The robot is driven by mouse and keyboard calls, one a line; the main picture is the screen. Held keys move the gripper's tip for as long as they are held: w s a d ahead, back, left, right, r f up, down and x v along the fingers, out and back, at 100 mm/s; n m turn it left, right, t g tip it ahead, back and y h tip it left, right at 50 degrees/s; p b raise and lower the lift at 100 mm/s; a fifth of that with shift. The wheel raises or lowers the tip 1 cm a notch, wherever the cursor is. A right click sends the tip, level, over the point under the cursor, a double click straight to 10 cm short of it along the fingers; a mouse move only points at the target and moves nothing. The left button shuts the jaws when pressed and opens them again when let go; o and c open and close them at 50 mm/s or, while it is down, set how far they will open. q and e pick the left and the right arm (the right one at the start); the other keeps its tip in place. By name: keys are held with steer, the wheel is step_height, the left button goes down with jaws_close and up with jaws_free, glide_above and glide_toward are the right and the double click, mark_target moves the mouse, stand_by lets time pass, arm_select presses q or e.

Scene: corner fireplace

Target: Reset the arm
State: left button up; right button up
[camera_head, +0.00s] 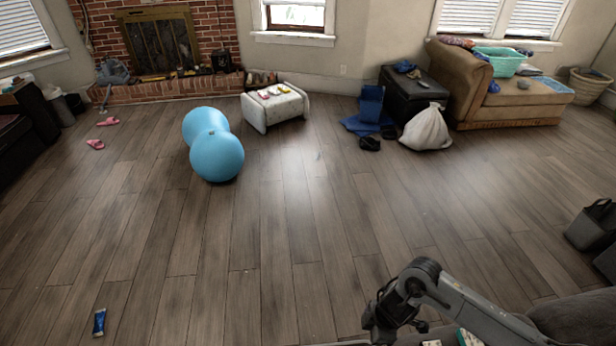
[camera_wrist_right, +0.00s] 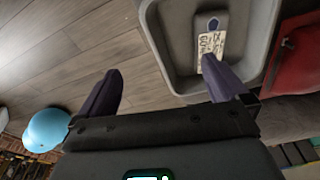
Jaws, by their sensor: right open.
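My right arm (camera_head: 450,295) reaches in from the lower right of the head view, bent low over the bottom edge. In the right wrist view my right gripper (camera_wrist_right: 163,88) has its two dark fingers spread wide apart with nothing between them. The right-hand finger overlaps the view of a grey tray (camera_wrist_right: 180,72) and a tag with writing (camera_wrist_right: 212,47) lying in it. I cannot tell whether the finger touches either one. My left arm and gripper are in neither view.
A blue peanut-shaped ball (camera_head: 216,157) stands on the wide, mostly clear wood floor. A small blue packet (camera_head: 99,322) lies at lower left. A white ottoman (camera_head: 262,112), a white sack (camera_head: 426,130) and a tan sofa (camera_head: 462,85) are farther back. A grey bin (camera_head: 588,232) is at the right edge.

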steer(key=s+a+f+g+y, duration=0.1)
steer(key=s+a+f+g, duration=0.15)
steer(key=s+f, duration=0.4)
steer(key=s+a+f+g+y, duration=0.1)
steer(key=s+a+f, duration=0.25)
steer(key=s, duration=0.65)
steer(key=s+a+r+m+y+p, duration=0.1)
steer(key=s+a+r+y, duration=0.15)
steer(key=s+a, duration=0.4)
steer(key=s+a+r+m+y, duration=0.2)
steer(key=s+a+r, duration=0.1)
steer(key=a, duration=0.7)
steer(key=w+d+r+m+t+h+p, duration=0.1)
steer(key=w+d+r+m+t, duration=0.5)
steer(key=w+r+m+t, duration=0.15)
steer(key=d+r+m+h, duration=0.2)
steer(key=d+r+h, duration=0.1)
steer(key=d, duration=0.8)
steer(key=d+r+m+h, duration=0.2)
steer(key=d+m+h, duration=0.15)
steer(key=d, duration=0.75)
arm_select(q)
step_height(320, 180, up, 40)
steer(key=p, duration=3.8)
arm_select(e)
step_height(320, 180, up, 38)
steer(key=shift+s+n+g, duration=0.3)
steer(key=shift+n, duration=0.1)
